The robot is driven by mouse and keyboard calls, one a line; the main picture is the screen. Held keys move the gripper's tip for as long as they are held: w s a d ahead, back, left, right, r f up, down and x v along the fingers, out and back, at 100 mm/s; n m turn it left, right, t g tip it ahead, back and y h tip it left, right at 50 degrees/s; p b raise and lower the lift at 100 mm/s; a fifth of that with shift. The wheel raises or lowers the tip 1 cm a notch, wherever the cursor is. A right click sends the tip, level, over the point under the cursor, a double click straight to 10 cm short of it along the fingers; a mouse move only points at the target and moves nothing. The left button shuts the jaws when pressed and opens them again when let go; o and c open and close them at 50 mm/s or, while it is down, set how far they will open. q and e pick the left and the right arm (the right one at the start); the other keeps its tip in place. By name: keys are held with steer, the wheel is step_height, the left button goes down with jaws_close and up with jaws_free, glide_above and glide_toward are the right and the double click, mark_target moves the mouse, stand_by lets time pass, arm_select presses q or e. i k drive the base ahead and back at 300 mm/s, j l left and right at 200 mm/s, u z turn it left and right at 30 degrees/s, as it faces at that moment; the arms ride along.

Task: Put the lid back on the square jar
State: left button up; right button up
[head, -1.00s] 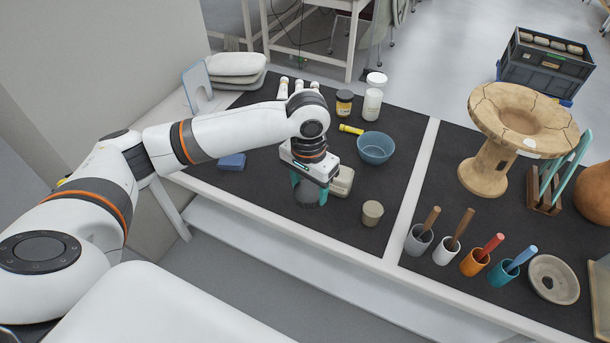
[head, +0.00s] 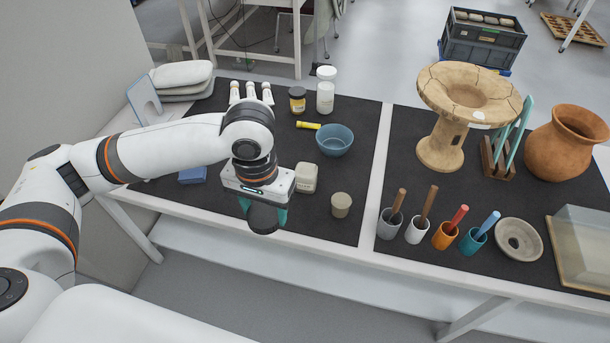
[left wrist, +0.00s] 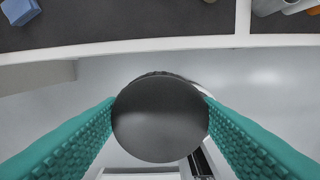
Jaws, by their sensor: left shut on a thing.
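The square jar (head: 307,177) is cream-coloured and stands on the dark mat near the front of the table; whether its top is open is too small to tell. My left gripper (head: 262,209) has teal fingers shut on a round black lid (head: 263,218). The gripper is in front and to the left of the jar, apart from it, over the table's front edge. In the left wrist view the lid (left wrist: 160,118) sits between the two fingers, with the floor behind it. My right gripper is not in view.
A small beige cup (head: 341,204) stands right of the jar and a blue bowl (head: 334,140) behind it. A yellow marker (head: 308,125), a blue block (head: 193,175) and several bottles are around. Tool cups and a clay stand (head: 450,110) are on the right mat.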

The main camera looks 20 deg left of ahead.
mark_target(306, 174)
steer(key=j+z, duration=0.25)
steer(key=j, duration=0.45)
steer(key=k+j+z, duration=0.1)
steer(key=j+z, duration=0.15)
steer(key=j, duration=0.4)
